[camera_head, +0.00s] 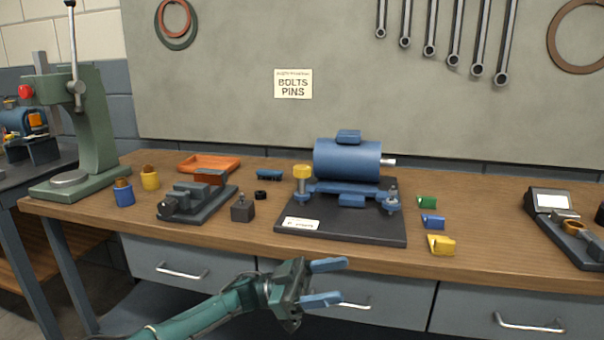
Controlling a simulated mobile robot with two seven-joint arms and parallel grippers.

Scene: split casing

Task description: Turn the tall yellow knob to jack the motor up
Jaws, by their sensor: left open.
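The tall yellow knob (302,172) stands upright at the left end of the blue motor (346,160). The motor sits on a blue mount on a dark base plate (374,231) with a white label at its front left. My left gripper (334,282) is in front of the bench, below the tabletop edge. Its two blue fingers are spread apart, with nothing between them, and point right. It is well apart from the knob. My right gripper does not show.
Green, blue and yellow blocks (441,244) lie right of the plate. A grey vise (198,201) and a dark block (243,208) stand left of it. A green press (90,130) is at far left, a device with a display (552,200) at right.

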